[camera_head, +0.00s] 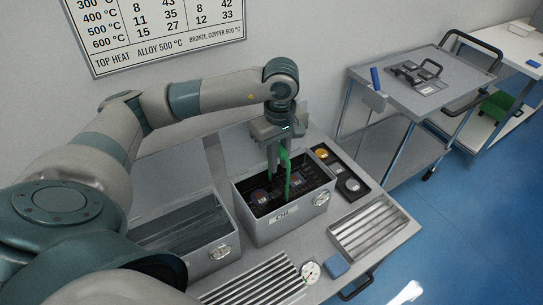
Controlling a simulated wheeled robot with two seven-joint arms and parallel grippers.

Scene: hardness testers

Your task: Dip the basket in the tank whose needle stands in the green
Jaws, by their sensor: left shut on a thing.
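My left gripper (279,150) points down over the tank marked OIL (283,218) and is shut on a green upright handle (286,172). The handle reaches down into the tank's opening. The dark basket (285,188) appears to be inside the tank, with a few round pieces in it; its lower part is hidden. The OIL tank has a dial (322,198) on its front right. A second tank (178,236) stands to the left, with its own dial (221,252). The needles are too small to read. My right gripper is out of view.
A ribbed tray (370,230), a grille (262,283), a round dial (311,271) and a blue block (336,264) lie in front. A steel cart (425,98) stands at the back right.

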